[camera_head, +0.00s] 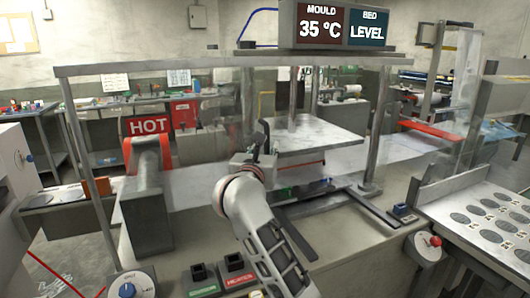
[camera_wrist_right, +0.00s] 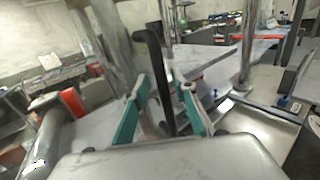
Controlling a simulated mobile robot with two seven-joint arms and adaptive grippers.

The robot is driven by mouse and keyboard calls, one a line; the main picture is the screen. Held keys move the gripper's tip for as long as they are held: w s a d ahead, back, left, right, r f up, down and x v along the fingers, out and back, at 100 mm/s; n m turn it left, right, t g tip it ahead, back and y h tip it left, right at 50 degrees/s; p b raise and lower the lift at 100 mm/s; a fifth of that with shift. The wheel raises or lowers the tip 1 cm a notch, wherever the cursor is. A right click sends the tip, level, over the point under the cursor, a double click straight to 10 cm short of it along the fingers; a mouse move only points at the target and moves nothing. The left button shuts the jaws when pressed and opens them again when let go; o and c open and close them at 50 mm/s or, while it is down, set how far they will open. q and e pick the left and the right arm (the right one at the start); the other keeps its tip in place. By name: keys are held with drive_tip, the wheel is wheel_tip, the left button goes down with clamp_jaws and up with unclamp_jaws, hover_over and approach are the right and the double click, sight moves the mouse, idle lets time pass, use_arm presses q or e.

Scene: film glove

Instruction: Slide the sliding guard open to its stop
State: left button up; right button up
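The sliding guard (camera_head: 210,105) is a clear panel in the grey frame at the front of the machine; its exact edges are hard to make out. Its dark curved handle (camera_head: 264,133) stands upright near the middle of the frame, and it also shows in the right wrist view (camera_wrist_right: 156,68). My right gripper (camera_head: 258,158) is at the handle. In the right wrist view my right gripper (camera_wrist_right: 163,100) has its teal-padded fingers either side of the handle, with gaps showing between pads and handle. My left gripper is not in view.
A metal plate (camera_head: 318,134) on a post is close behind my right gripper. A dark rail (camera_head: 372,208) and control boxes (camera_head: 238,274) lie along the front.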

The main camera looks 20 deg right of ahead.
approach(268, 111)
drive_tip(key=x, duration=0.4)
drive_tip(key=shift+w+d, duration=0.2)
drive_tip(key=shift+w, duration=0.1)
